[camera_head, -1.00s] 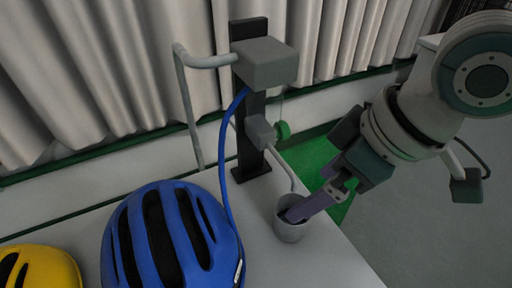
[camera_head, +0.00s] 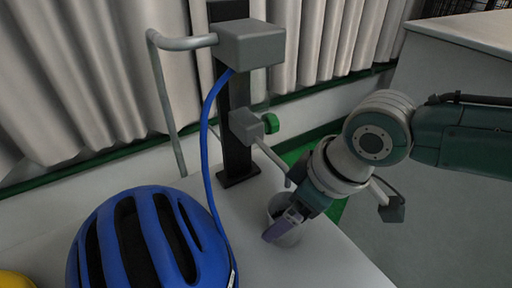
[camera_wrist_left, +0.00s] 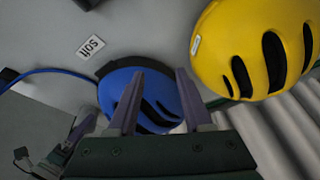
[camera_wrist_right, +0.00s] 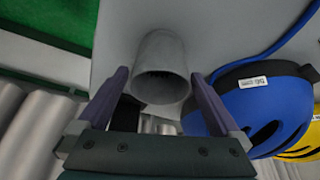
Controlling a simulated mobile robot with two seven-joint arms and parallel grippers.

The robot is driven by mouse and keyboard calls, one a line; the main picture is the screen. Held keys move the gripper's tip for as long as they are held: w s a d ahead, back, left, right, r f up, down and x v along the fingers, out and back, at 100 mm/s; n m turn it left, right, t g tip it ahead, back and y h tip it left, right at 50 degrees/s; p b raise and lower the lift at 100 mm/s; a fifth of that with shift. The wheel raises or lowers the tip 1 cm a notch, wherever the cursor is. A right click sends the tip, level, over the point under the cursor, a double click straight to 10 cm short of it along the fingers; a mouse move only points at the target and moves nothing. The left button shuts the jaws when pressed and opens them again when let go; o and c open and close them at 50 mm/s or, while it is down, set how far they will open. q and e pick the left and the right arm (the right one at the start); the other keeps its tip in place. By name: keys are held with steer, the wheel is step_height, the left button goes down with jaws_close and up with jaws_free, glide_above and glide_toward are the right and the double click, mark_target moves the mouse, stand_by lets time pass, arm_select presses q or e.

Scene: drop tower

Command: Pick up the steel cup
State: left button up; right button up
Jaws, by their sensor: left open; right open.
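The steel cup (camera_head: 286,232) is a grey open cylinder standing on the light table, right of the blue helmet, in the head view. My right gripper (camera_head: 283,226) is at the cup, its purple finger in front of the cup's near side. In the right wrist view the cup (camera_wrist_right: 161,70) shows with its open mouth between the two purple fingers of the right gripper (camera_wrist_right: 163,98), which are spread wide. I cannot tell whether either finger touches it. My left gripper (camera_wrist_left: 158,88) is open and empty, with helmets beyond its fingers; it is outside the head view.
The table (camera_head: 335,262) is bare right of the cup.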

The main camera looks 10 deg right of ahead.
steer(key=shift+f, duration=0.1)
steer(key=c, duration=1.4)
